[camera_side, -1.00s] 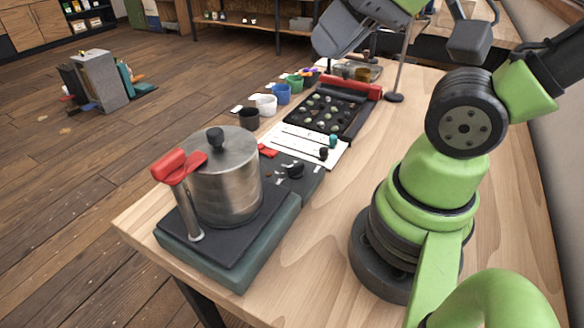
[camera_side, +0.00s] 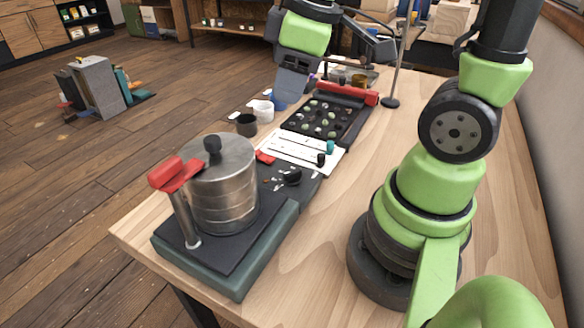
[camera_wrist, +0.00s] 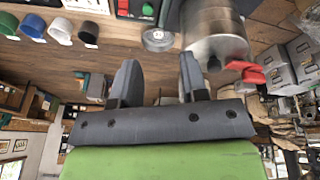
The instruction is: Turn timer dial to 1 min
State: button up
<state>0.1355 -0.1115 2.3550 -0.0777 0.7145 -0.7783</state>
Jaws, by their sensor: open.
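A black knob (camera_side: 291,177), which looks like the timer dial, sits on the dark base beside the metal drum (camera_side: 222,190). In the wrist view, a round pale-grey disc (camera_wrist: 157,40) near the drum may be this dial, but its markings are too small to read. My gripper (camera_wrist: 157,68) is open and empty, with its two grey fingers apart. In the side view, my gripper (camera_side: 291,90) points down above the far end of the row of cups, well away from the knob.
A red lever (camera_side: 175,173) stands at the drum's near-left side. A white panel (camera_side: 290,150) with small knobs and a black bean tray (camera_side: 325,118) lie beyond the base. Cups (camera_side: 262,110) line the left edge. A thin pole (camera_side: 401,50) stands at the back right.

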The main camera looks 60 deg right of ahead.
aim_at(292, 171)
jog(key=d+f+n+g, duration=0.1)
jog(key=f+n, duration=0.1)
jog(key=f, duration=0.4)
jog(key=w+d+f+n+g, duration=0.1)
jog(key=f+n, duration=0.2)
jog(key=f, duration=0.4)
jog(key=w+d+f+n+g, duration=0.1)
jog(key=d+f+n, duration=0.1)
jog(key=f, duration=0.5)
jog(key=shift+f+n, duration=0.1)
jog(key=shift+n, duration=0.2)
grip_shut()
